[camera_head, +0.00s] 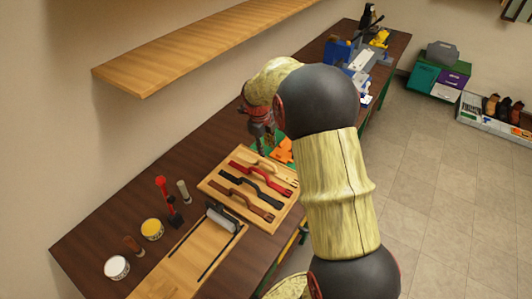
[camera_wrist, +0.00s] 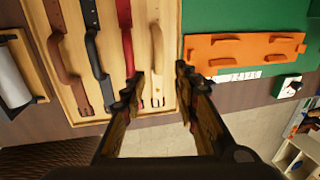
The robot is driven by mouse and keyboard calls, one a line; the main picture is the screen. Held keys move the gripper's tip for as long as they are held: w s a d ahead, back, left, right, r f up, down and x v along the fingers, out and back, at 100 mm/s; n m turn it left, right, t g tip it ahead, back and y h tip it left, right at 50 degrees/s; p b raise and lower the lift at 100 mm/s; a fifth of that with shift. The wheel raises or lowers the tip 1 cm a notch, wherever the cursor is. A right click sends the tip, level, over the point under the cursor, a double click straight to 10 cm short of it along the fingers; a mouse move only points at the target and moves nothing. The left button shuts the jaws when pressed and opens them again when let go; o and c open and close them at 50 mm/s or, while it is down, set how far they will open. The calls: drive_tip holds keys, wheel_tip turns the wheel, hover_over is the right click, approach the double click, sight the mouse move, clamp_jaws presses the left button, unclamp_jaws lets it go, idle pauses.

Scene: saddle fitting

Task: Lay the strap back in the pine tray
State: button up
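The pine tray (camera_head: 205,187) lies on the dark bench, and it also shows in the wrist view (camera_wrist: 72,40). In the wrist view it holds a brown strap (camera_wrist: 66,70), a black strap (camera_wrist: 97,55), a red strap (camera_wrist: 127,45) and a pale tan strap (camera_wrist: 157,60), side by side. The frames do not show which strap the task means. My gripper (camera_wrist: 158,76) is open, with nothing seen between its fingers. It hangs over the tray's edge by the tan strap's end. In the head view my gripper (camera_head: 264,138) is partly hidden by my arm.
An orange piece (camera_wrist: 240,50) lies on a green mat (camera_wrist: 225,15) beside the tray. A wooden board with a grey roller (camera_head: 221,218) lies on the tray's other side. Tins, including a yellow one (camera_head: 152,229), stand nearer. A wooden shelf (camera_head: 190,50) overhangs the bench.

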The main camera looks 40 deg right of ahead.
drive_tip(key=s+a+r+n+t, duration=0.1)
drive_tip(key=s+a+r+n, duration=0.4)
drive_tip(key=a+r+n, duration=0.3)
drive_tip(key=s+a+r+n+t, duration=0.1)
drive_tip(key=s+a+r+n, duration=0.4)
drive_tip(key=a+r+n, duration=0.25)
drive_tip(key=s+a+r+n+t+y, duration=0.1)
drive_tip(key=s+a+r+n, duration=0.1)
drive_tip(key=s+a+n, duration=0.3)
drive_tip(key=s+a+r+n+t+y, duration=0.1)
drive_tip(key=s+a+n, duration=0.3)
drive_tip(key=s+n, duration=0.7)
drive_tip(key=shift+s+a+r+t, duration=0.25)
drive_tip(key=shift+a+r+t, duration=0.1)
drive_tip(key=shift+a+t, duration=0.05)
drive_tip(key=shift+n, duration=0.25)
drive_tip(key=shift+f+b, duration=0.45)
